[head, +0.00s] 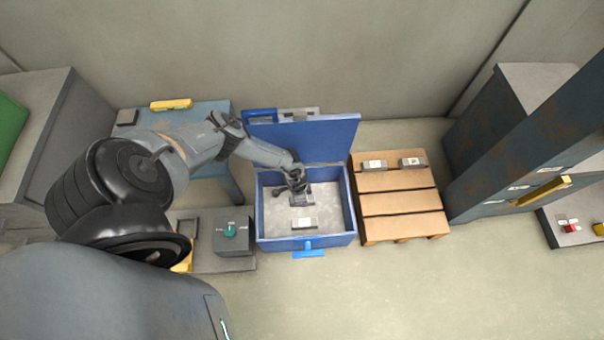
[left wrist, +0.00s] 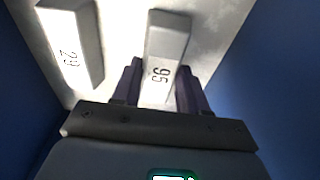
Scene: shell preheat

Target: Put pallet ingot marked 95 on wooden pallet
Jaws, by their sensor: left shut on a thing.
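My left gripper (head: 298,188) reaches down into the open blue box (head: 262,212). In the left wrist view its fingers (left wrist: 158,92) are shut on either side of the pale grey ingot marked 95 (left wrist: 167,36). The ingot is inside the box, low over or on its grey floor; I cannot tell whether it touches. A second pale ingot (left wrist: 72,42), with a number that looks like 29 or 23, lies beside it; it also shows in the head view (head: 304,223). The wooden pallet (head: 400,204) stands right of the box. My right gripper is not in view.
Two ingots (head: 373,165) (head: 411,162) lie along the pallet's back edge; its middle and front are bare. The box's raised lid (head: 330,138) stands behind, and its right wall is between gripper and pallet. A grey control box (head: 233,235) stands left.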

